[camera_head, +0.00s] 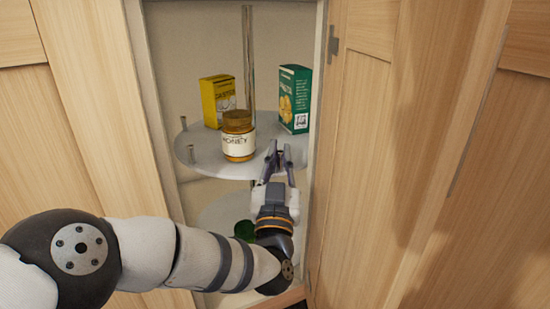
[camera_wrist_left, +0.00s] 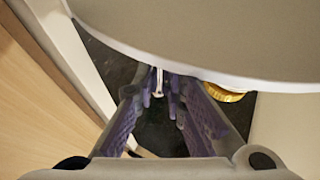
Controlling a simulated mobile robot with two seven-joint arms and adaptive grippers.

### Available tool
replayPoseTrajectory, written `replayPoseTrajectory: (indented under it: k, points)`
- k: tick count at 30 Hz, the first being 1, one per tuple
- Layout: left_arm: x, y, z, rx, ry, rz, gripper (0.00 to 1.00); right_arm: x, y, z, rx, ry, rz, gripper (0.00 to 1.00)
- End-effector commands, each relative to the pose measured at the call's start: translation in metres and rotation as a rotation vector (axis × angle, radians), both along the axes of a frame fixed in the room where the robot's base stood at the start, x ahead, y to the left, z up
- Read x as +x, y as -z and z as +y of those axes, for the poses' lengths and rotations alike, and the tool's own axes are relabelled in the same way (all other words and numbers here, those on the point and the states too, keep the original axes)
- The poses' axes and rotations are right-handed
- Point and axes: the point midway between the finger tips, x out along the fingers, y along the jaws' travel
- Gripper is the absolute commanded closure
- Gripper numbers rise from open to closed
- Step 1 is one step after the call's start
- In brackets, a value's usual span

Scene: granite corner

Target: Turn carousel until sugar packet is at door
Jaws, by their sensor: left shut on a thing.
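The carousel (camera_head: 200,150) is a round grey shelf on a central pole inside the open cabinet. A honey jar (camera_head: 238,140) stands at its front, a yellow box (camera_head: 210,102) at back left and a green box (camera_head: 294,98) at back right. I cannot make out which item, if any, is the sugar packet. My left gripper (camera_head: 280,152) is at the carousel's front right rim. In the left wrist view my left gripper (camera_wrist_left: 166,92) is shut on a thin pale peg (camera_wrist_left: 158,80) beside the rim (camera_wrist_left: 190,66). My right gripper is not in view.
A lower round shelf (camera_head: 213,212) holds a dark green thing (camera_head: 244,230), partly hidden by my arm. The cabinet door (camera_head: 365,170) stands at the right. A wooden panel (camera_head: 95,100) borders the left.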

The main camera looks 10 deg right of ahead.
Motion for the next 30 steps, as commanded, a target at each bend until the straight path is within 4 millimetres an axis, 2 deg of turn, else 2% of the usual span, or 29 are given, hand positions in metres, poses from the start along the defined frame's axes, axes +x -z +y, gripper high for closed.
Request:
replayPoseTrajectory:
  k: [14, 15, 18, 26, 30]
  points:
    - [-0.001, 0.002, -0.003, 0.002, 0.004, 0.006, 1.0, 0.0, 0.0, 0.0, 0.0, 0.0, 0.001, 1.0]
    - [-0.001, 0.002, -0.003, 0.002, 0.004, 0.005, 0.87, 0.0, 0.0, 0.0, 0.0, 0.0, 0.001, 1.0]
    - [0.0, 0.002, -0.003, 0.002, 0.004, 0.005, 0.68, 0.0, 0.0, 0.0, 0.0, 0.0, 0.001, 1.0]
    - [0.0, 0.001, 0.0, 0.0, -0.001, 0.002, 0.68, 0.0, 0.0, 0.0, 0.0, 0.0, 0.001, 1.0]
    - [-0.015, 0.008, 0.001, 0.001, 0.003, 0.005, 0.68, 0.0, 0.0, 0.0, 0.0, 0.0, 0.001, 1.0]
